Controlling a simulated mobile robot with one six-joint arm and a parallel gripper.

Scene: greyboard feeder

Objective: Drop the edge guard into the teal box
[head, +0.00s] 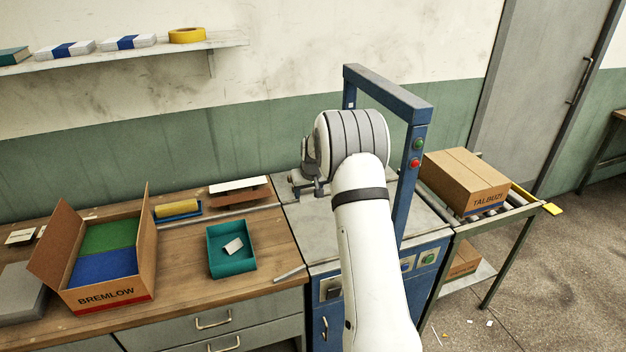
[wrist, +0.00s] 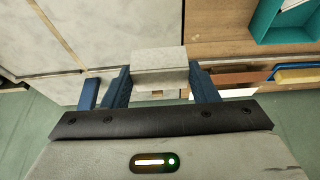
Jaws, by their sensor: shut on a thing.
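My gripper (head: 312,186) is over the grey top of the blue-framed machine, right of the workbench. In the wrist view its blue fingers (wrist: 161,76) are closed on a short grey angled piece, the edge guard (wrist: 160,62). In the head view the held piece is small and partly hidden by my wrist. The teal box (head: 236,268) stands open on the bench, left of my gripper and apart from it, with a small pale piece inside. Part of the box also shows at the wrist view's upper right (wrist: 262,25).
The BREMLOW carton (head: 112,290) stands open left of the teal box. A yellow roller in a blue tray (head: 178,212) and a brown block with a white top (head: 240,195) lie behind it. The blue machine frame (head: 415,185) rises right of my arm. A TALBUZI carton (head: 465,180) sits on rollers.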

